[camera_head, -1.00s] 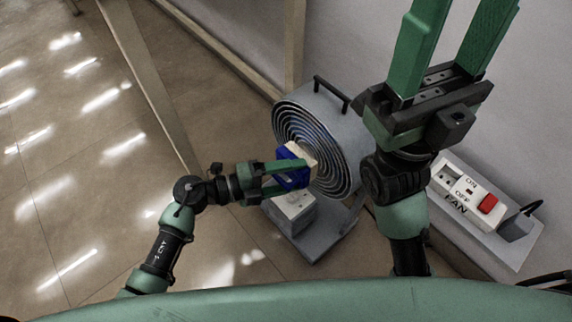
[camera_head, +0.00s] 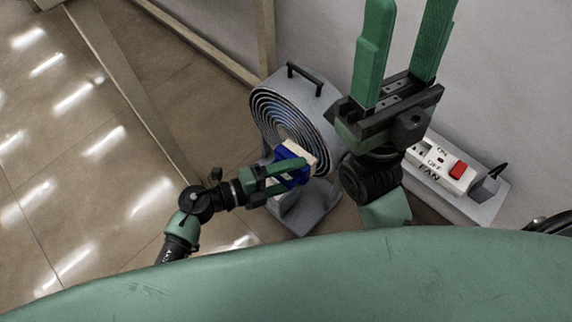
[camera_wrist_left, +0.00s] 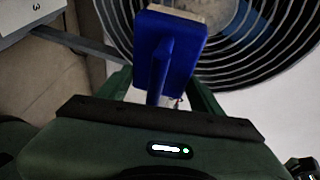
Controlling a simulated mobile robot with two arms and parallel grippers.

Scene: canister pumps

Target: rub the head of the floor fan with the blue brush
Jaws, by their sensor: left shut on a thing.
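The grey floor fan (camera_head: 316,112) stands on the floor by the wall, its round spiral grille facing left; the grille (camera_wrist_left: 275,55) fills the upper right of the left wrist view. My left gripper (camera_head: 289,177) is shut on the blue brush (camera_head: 291,168). The brush also shows in the left wrist view (camera_wrist_left: 172,42), its pale bristle side toward the grille. It overlaps the lower part of the grille in the head view; I cannot tell if it touches. My right gripper (camera_head: 405,45) points up, its fingers apart and empty, right of the fan.
A power strip labelled FAN (camera_head: 448,170), with a red switch and ON/OFF marks, lies right of the fan by the wall. A wooden frame post (camera_head: 264,35) stands behind the fan. The tiled floor (camera_head: 75,150) at left is clear.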

